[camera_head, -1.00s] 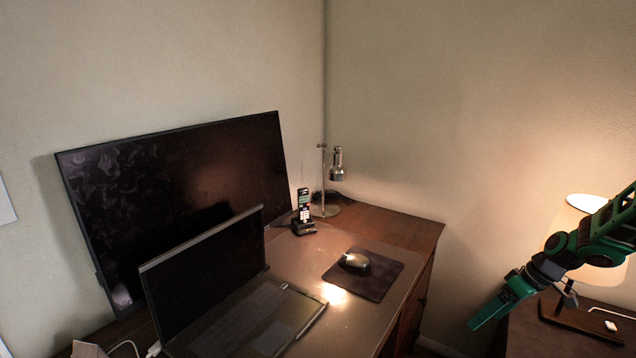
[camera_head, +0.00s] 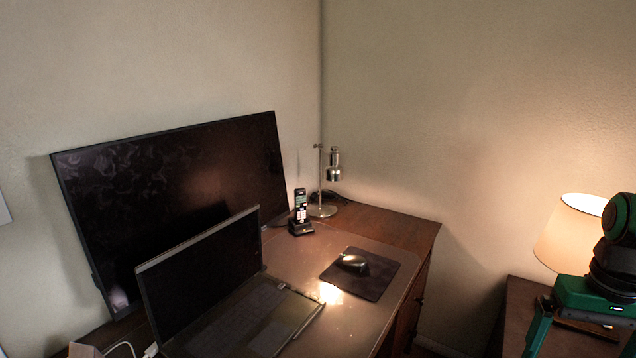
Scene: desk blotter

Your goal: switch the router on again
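I cannot pick out a router for certain in the head view. My gripper (camera_head: 584,345) is at the lower right, in front of the side table (camera_head: 522,296). It points down, with its green fingers wide apart and nothing seen between them. The fingertips are cut off by the bottom edge of the picture. A pale box-like corner (camera_head: 85,350) shows at the lower left edge, with a white cable and plug (camera_head: 150,350) beside it. It is mostly cut off, so I cannot tell what it is.
The desk holds a large dark monitor (camera_head: 170,190), an open laptop (camera_head: 200,275), a cordless phone (camera_head: 300,215), a metal lamp (camera_head: 333,173) and a mouse (camera_head: 352,263) on a dark mat (camera_head: 372,283). A lit shaded lamp (camera_head: 568,237) stands behind my gripper. A gap separates desk and side table.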

